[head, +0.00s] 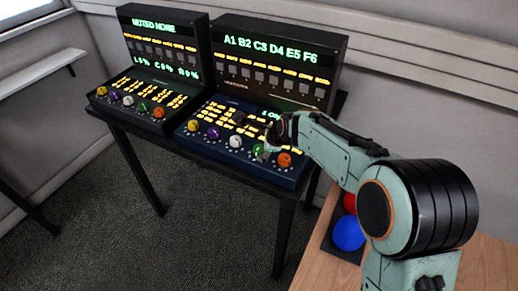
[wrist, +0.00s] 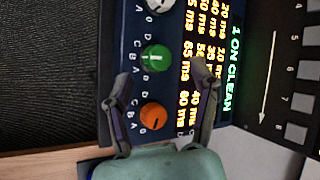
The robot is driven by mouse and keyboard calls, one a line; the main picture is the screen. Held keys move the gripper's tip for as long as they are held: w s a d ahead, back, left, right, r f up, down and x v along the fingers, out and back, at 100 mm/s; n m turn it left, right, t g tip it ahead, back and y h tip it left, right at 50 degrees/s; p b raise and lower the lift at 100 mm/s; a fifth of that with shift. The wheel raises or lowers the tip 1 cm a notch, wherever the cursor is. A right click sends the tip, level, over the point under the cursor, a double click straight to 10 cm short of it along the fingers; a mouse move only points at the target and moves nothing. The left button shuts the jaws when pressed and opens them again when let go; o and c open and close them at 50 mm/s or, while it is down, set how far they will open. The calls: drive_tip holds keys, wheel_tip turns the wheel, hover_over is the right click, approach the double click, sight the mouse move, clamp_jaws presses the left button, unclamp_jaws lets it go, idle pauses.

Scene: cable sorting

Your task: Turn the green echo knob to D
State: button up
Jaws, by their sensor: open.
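The green knob (wrist: 155,58) is on the right console's blue panel, between a white knob (wrist: 160,3) and an orange knob (wrist: 153,117). In the head view the green knob (head: 258,151) is partly beside my gripper (head: 272,138). In the wrist view my gripper (wrist: 165,82) is open. Its fingers lie either side of the orange knob, with the tips just short of the green knob. Nothing is held between them. An "echo" label is not readable.
The left console (head: 138,98) also has a row of coloured knobs, one of them green. Purple (head: 214,132) and yellow (head: 193,125) knobs are farther left on the right console.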

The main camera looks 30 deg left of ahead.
drive_tip(key=s+a+f+n+g+y, duration=0.1)
drive_tip(key=s+a+f+g+y, duration=0.15)
drive_tip(key=s+a+y, duration=0.75)
drive_tip(key=m+t+h, duration=0.6)
drive_tip(key=m+t, duration=0.7)
drive_tip(key=m, duration=0.4)
approach(260, 153)
drive_tip(key=x, duration=0.4)
drive_tip(key=shift+w+a, duration=0.15)
drive_tip(key=shift+a, duration=0.05)
drive_tip(key=shift+x, duration=3.4)
clamp_jaws()
